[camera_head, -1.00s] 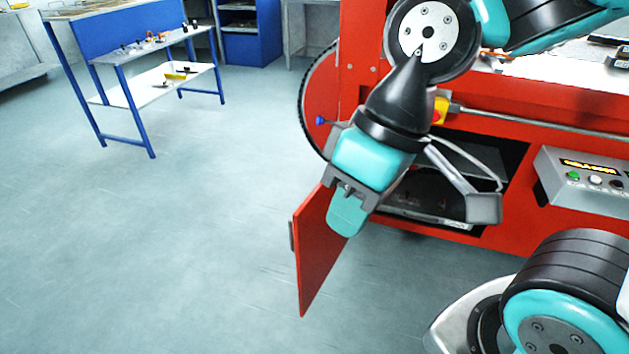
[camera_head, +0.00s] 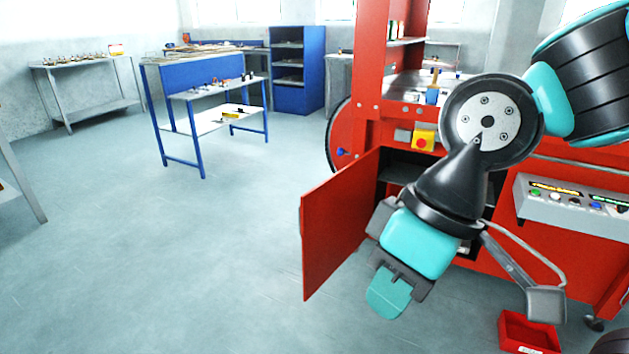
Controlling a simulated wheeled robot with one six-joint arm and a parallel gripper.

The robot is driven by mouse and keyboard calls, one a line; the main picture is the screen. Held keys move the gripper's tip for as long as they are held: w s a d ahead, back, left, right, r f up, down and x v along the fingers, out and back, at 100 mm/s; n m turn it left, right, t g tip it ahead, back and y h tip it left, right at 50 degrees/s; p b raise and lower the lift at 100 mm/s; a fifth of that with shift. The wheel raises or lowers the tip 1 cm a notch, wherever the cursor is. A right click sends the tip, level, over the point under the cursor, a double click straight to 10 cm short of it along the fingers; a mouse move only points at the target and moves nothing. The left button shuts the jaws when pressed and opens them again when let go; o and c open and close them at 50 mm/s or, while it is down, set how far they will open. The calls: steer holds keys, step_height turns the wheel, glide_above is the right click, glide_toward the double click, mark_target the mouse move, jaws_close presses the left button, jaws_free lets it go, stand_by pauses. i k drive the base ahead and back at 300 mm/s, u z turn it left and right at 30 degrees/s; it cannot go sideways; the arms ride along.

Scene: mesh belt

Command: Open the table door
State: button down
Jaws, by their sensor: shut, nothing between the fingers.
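The red table door (camera_head: 335,228) hangs open at the left of the red machine table (camera_head: 565,160), swung out toward the floor at the left. Behind it the dark cabinet opening (camera_head: 400,168) shows, partly hidden by my arm. My gripper (camera_head: 390,292) points downward in front of the opening, to the right of the door's free edge. Its teal fingertip end is shut and empty. It looks apart from the door, though the depth between them is hard to judge.
A control box (camera_head: 570,200) with buttons juts out at the right. A yellow and red emergency stop (camera_head: 423,140) sits above the opening. A red bin (camera_head: 528,332) is on the floor at lower right. A blue workbench (camera_head: 205,105) stands behind; the left floor is clear.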

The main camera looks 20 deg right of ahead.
mark_target(334, 215)
steer(key=u, duration=0.65)
steer(key=i, duration=0.75)
steer(key=u, duration=0.6)
steer(key=i, duration=1.4)
steer(key=z, duration=1.1)
steer(key=i, duration=0.5)
steer(key=z, duration=0.55)
